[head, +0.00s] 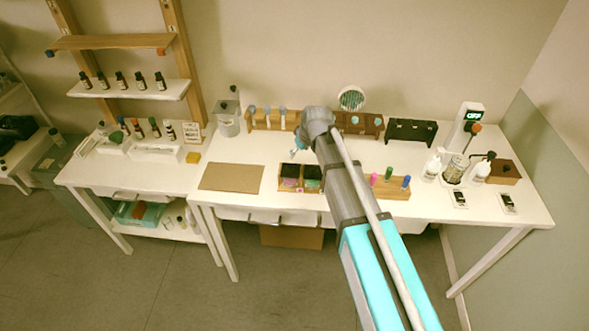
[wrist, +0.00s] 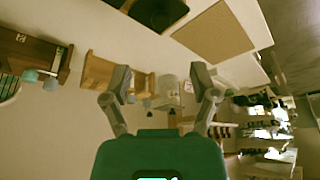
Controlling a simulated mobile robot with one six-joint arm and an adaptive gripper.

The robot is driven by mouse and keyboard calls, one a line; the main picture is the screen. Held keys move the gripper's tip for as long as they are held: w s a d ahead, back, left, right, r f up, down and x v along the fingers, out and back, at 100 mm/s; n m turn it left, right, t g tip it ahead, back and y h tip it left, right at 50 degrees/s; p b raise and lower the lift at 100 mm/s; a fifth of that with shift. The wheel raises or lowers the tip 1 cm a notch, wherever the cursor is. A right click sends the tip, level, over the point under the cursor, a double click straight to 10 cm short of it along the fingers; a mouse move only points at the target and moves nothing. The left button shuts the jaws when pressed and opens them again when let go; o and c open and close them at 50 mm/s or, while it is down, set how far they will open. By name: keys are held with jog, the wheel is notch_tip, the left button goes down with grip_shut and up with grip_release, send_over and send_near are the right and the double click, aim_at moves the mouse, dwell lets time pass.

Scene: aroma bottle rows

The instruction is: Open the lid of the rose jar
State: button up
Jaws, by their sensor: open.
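A small wooden box (head: 299,193) on the middle table holds two jars with black lids. The left one has pink contents and looks like the rose jar (head: 290,183); the right one (head: 312,184) has green contents. Both black lids look raised upright behind the contents or lying on top; I cannot tell which. My gripper (head: 294,154) is above the table, behind and apart from the box, partly hidden by my arm. In the wrist view my gripper (wrist: 165,84) is open with nothing between its fingers. A dark object (wrist: 158,10) is cut off at the top edge there.
A brown mat (head: 231,177) lies left of the box. A wooden stand (head: 388,187) with coloured tubes is to its right. A wooden rack (head: 262,119) and a grey canister (head: 228,120) stand behind. Bare tabletop surrounds the box's left and back.

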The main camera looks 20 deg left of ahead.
aim_at(291, 166)
jog(key=shift+b+x, duration=4.7)
jog(key=shift+x, duration=0.7)
jog(key=shift+w, duration=0.1)
jog(key=shift+c, duration=0.2)
